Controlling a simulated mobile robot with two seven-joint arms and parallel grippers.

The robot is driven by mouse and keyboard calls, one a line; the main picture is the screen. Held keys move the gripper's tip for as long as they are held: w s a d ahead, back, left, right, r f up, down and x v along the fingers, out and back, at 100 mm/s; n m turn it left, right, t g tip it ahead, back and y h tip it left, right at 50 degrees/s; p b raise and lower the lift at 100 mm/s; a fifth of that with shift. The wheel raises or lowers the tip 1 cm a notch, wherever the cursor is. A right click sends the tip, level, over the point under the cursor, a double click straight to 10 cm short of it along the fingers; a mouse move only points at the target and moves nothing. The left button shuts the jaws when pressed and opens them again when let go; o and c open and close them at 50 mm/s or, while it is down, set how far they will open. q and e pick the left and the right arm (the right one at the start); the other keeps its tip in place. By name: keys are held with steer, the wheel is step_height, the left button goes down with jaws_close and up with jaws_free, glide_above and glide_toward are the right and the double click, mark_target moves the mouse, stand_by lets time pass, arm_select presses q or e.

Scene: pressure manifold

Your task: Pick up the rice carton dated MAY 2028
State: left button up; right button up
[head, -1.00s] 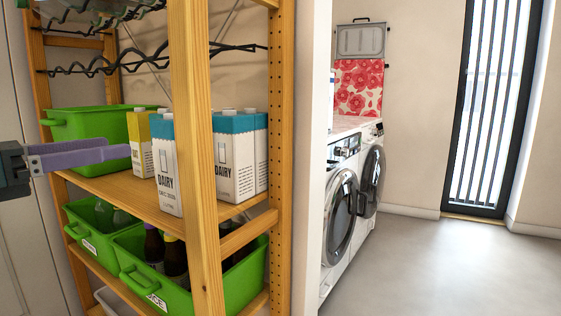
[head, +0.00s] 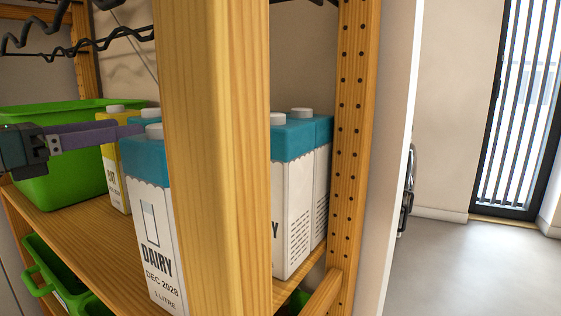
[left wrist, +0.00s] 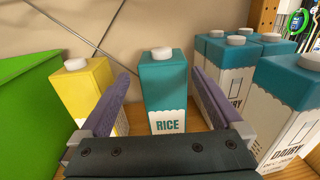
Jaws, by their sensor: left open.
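The rice carton (left wrist: 165,90), teal above and white below with RICE on its front, stands upright on the shelf in the left wrist view. Its lower front is hidden by my gripper body, so no date shows. My left gripper (left wrist: 161,76) is open, with its purple fingers on either side of the carton; I cannot tell whether they touch it. In the head view my left gripper (head: 135,132) reaches in behind the front dairy carton (head: 158,225), dated DEC 2028. A teal top and cap behind that carton may be the rice carton. My right gripper is out of view.
A yellow oat carton (left wrist: 88,92) stands close left of the rice carton. Several dairy cartons (left wrist: 231,75) stand to the right. A green crate (head: 75,160) is at the shelf's left. A wooden post (head: 215,160) stands in front of the shelf.

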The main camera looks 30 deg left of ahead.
mark_target(157, 121)
arm_select(q)
steer(key=w+d, duration=0.1)
steer(key=w, duration=0.6)
steer(key=shift+d, duration=0.4)
steer(key=shift+w+f, duration=0.1)
jaws_close()
steer(key=shift+r, duration=0.2)
stand_by(0.4)
